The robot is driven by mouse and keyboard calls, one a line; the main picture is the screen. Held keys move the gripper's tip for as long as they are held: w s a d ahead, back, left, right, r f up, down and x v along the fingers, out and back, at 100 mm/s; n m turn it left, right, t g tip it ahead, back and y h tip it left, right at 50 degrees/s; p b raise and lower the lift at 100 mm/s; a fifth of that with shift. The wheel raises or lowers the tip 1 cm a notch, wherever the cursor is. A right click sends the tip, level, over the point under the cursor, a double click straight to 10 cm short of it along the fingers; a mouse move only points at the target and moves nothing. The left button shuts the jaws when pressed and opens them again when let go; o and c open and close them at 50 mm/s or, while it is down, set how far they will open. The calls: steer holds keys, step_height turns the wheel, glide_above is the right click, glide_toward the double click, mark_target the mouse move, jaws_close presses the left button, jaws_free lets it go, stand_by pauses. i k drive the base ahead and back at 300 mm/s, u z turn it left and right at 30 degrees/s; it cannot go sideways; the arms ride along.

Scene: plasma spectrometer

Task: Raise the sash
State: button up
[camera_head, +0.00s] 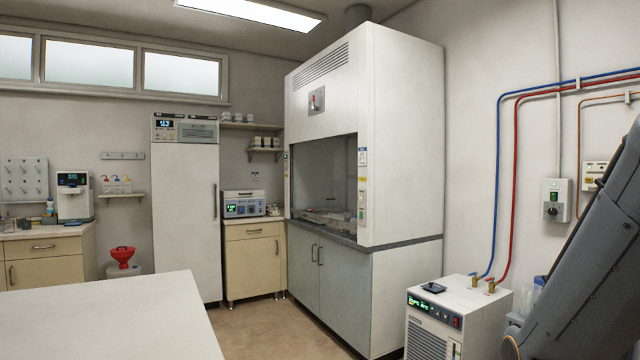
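The fume hood (408,140) is a tall white cabinet right of the middle of the view, on a grey base cabinet (335,283). The sash (322,178) appears as a grey, glassy pane across its front opening. I cannot clearly tell where the pane's lower edge lies. Some pale items show low in the opening, just above the dark worktop (322,229). My gripper is out of view; only a dark grey part of my arm shows at the right edge, well apart from the hood.
A white bench (110,318) fills the lower left. A white chiller unit (447,318) with red and blue hoses stands at front right, near the hood's right side. Brown floor (268,328) is clear between bench and hood. A tall white cabinet (186,215) stands behind.

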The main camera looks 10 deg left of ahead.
mark_target(351, 227)
steer(key=u, duration=0.15)
steer(key=i, duration=1.9)
steer(key=u, duration=0.75)
steer(key=i, duration=1.1)
steer(key=u, duration=0.3)
steer(key=i, duration=1.25)
steer(key=z, duration=0.45)
steer(key=i, duration=1.55)
steer(key=z, duration=0.1)
